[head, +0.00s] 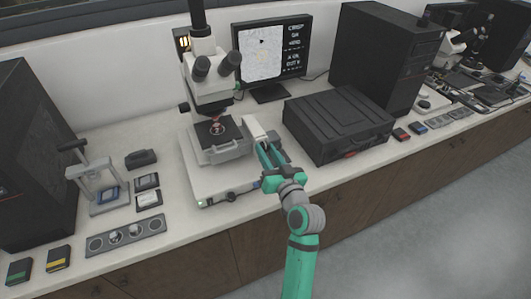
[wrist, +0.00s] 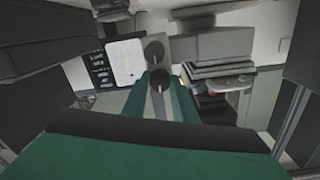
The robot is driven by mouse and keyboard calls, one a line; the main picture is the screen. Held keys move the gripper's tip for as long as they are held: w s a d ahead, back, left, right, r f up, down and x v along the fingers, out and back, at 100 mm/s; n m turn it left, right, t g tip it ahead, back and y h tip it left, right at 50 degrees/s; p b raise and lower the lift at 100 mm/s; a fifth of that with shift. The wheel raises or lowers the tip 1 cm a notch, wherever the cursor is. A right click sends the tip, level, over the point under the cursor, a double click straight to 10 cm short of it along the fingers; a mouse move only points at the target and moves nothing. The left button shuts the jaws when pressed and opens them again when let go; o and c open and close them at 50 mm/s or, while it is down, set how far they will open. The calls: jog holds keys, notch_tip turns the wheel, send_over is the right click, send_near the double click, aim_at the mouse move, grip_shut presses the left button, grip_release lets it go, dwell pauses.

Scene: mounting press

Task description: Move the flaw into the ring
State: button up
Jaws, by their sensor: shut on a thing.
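The monitor (head: 271,50) behind the microscope shows a pale speckled picture with a small dark spot (head: 262,43), which may be the flaw. The ring is too small to tell apart. The same monitor picture shows in the wrist view (wrist: 125,62). The microscope (head: 212,80) stands over a stage (head: 222,150) with a dark plate and a small round sample (head: 217,128). My gripper (head: 264,152) is at the right side of the stage. In the wrist view its green fingers close around a dark round knob (wrist: 160,77) with a pale line; a second such knob (wrist: 153,48) is just beyond.
A black case (head: 337,122) and a tall black cabinet (head: 385,60) stand to the right of my gripper. A small hand press (head: 95,182) and a tray with round pieces (head: 126,236) are at the left.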

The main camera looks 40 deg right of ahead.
jog(key=shift+m, duration=0.4)
jog(key=o, duration=1)
jog(key=shift+s, duration=0.1)
jog(key=shift+o, duration=0.2)
jog(key=shift+w, duration=0.2)
jog(key=shift+w, duration=0.1)
jog(key=v, duration=1.1)
jog(key=shift+c, duration=0.2)
